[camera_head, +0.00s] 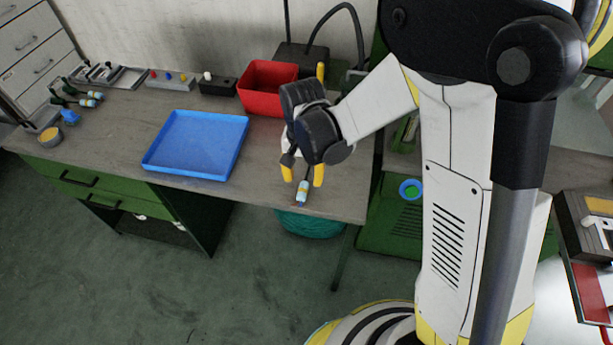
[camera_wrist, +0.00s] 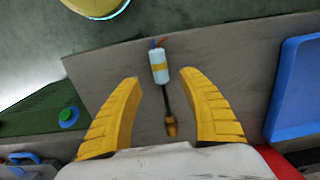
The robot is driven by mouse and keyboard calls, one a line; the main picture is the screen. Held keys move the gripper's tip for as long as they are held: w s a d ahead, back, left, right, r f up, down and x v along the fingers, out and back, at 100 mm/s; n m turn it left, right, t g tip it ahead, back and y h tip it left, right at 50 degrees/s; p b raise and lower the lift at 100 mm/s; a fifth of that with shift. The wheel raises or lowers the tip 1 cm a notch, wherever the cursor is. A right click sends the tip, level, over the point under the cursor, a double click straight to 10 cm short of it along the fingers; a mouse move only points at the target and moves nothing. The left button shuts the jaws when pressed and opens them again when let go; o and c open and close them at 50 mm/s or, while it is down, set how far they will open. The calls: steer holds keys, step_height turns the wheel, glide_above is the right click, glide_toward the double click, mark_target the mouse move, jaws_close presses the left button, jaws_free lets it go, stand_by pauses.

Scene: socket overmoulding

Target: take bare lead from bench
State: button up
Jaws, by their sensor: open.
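The bare lead (camera_wrist: 161,74) lies on the bench near its front edge, with a white and yellow cylindrical body, coloured wire ends and a dark cable ending in a brownish tip. In the head view its pale body (camera_head: 303,191) shows just below my gripper's yellow fingers. My gripper (camera_head: 302,175) is open and empty, pointing down over the lead. In the wrist view the lead's cable and tip lie between the two spread yellow fingers (camera_wrist: 163,110), with the body beyond them. The head view hides part of the lead behind my gripper.
A blue tray (camera_head: 197,146) lies on the bench (camera_head: 100,127) left of my gripper. A red bin (camera_head: 262,88) stands behind it. Several similar leads (camera_head: 78,99) lie at the bench's far left. A teal bin (camera_head: 310,224) is below the front edge.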

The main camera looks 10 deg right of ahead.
mark_target(303, 187)
step_height(303, 187, down, 5)
steer(key=b, duration=0.2)
steer(key=shift+f+b, duration=0.1)
steer(key=shift+b, duration=0.3)
steer(key=shift+s, duration=0.1)
jaws_close()
